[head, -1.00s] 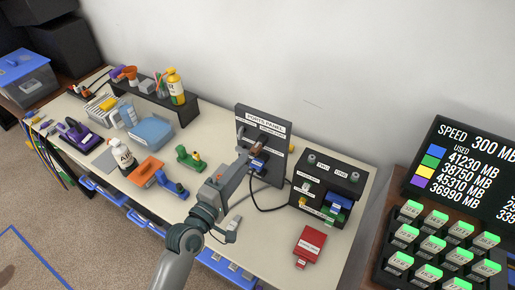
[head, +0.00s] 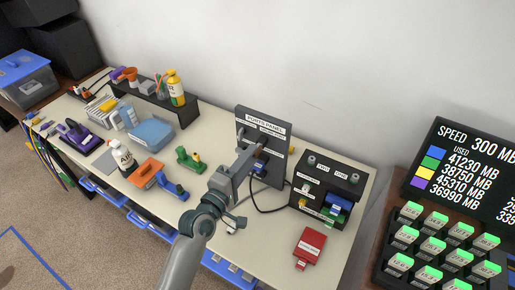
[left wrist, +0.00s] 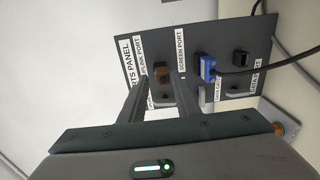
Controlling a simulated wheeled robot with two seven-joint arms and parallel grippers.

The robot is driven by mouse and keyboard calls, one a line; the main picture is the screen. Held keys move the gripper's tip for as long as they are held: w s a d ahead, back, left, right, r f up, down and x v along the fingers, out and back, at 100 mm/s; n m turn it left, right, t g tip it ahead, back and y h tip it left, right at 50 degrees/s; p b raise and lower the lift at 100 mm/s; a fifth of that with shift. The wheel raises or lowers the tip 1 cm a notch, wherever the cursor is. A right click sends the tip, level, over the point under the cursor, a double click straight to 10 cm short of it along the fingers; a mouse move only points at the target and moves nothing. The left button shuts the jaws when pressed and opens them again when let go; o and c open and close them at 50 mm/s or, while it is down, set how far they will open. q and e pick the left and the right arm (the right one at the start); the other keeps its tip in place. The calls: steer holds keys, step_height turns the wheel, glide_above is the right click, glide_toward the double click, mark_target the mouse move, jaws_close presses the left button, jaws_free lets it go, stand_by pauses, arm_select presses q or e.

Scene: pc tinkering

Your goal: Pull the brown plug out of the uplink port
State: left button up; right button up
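The ports panel (head: 247,124) stands upright at the back of the table. In the left wrist view the brown plug (left wrist: 161,76) sits in the port beside the UPLINK PORT label on the panel (left wrist: 133,66). My left gripper (left wrist: 160,80) has one finger on each side of the brown plug, with a small gap visible on both sides. In the head view my left gripper (head: 258,152) is in front of the panel and hides the brown plug. My right gripper is in neither view.
A blue plug (left wrist: 207,68) with a black cable (left wrist: 265,69) is in the panel near the brown plug. A black box (head: 328,181) with levers stands to the right. A red box (head: 309,245) lies in front of it. Green and blue clamps are to the left.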

arm_select(q)
jaws_close()
steer(key=shift+s+a, duration=0.15)
steer(key=shift+s, duration=0.1)
steer(key=shift+s+a, duration=0.2)
steer(key=shift+s, duration=0.05)
steer(key=shift+s+p, duration=0.1)
steer(key=shift+p, duration=0.2)
stand_by(0.5)
steer(key=shift+p+v, duration=0.55)
steer(key=shift+v, duration=1.7)
